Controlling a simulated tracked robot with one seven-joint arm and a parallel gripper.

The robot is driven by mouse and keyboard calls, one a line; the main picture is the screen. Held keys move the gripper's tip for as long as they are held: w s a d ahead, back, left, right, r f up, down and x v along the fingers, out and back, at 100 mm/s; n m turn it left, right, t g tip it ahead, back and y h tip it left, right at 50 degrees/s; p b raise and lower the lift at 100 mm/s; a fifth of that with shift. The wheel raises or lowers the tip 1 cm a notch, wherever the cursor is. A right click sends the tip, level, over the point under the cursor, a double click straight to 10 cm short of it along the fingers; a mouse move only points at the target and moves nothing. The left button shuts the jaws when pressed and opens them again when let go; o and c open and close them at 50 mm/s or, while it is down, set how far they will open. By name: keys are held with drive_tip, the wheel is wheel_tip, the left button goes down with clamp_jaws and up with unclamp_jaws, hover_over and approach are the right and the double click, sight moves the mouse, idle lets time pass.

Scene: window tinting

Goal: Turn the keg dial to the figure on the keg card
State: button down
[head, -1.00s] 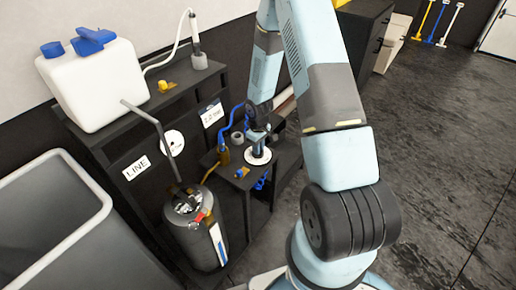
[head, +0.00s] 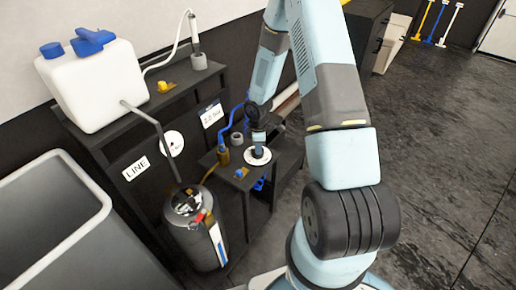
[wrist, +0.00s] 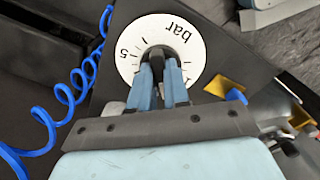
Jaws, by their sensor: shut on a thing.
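The keg dial is a white disc (wrist: 186,30) with black figures and the word "bar", upside down in the wrist view; it also shows on the low shelf in the head view (head: 248,160). A dark knob (wrist: 158,52) stands at its middle. My gripper (wrist: 160,66) is shut on this knob, its fingers hiding the dial's near part. In the head view my gripper (head: 258,142) points down onto the dial. The knob's pointer setting cannot be read. A white card (head: 211,114) on the panel behind carries small, blurred lettering, perhaps "2.2 bar".
A dark keg (head: 195,235) stands left of the shelf. A blue coiled hose (wrist: 62,98) runs left of the dial, and a brass fitting (wrist: 218,87) sits close on its right. A white tank (head: 95,85), a LINE label (head: 136,168) and a grey bin (head: 50,225) are further left.

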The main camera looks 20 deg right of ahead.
drive_tip(key=shift+a, duration=0.1)
idle(0.5)
drive_tip(key=c, duration=1.1)
unclamp_jaws()
drive_tip(key=shift+r, duration=0.15)
wheel_tip(320, 180, up, 13)
drive_tip(key=shift+r, duration=0.2)
drive_tip(key=s+d+r+m+t+h, duration=0.1)
drive_tip(key=s+r+m, duration=0.35)
drive_tip(key=r, duration=0.75)
drive_tip(key=s+d+r+m+t+h, duration=0.1)
drive_tip(key=s+r+m, duration=0.3)
drive_tip(key=r, duration=0.8)
drive_tip(key=s+a+r+m+t+y, duration=0.1)
drive_tip(key=s+r+m, duration=0.2)
drive_tip(key=s+r, duration=0.3)
drive_tip(key=s+a+r+m+t+y, duration=0.1)
drive_tip(key=s+r, duration=0.5)
drive_tip(key=s, duration=0.7)
drive_tip(key=shift+s+a+m+t, duration=0.3)
drive_tip(key=shift+m+t, duration=0.5)
drive_tip(key=shift+m, duration=0.35)
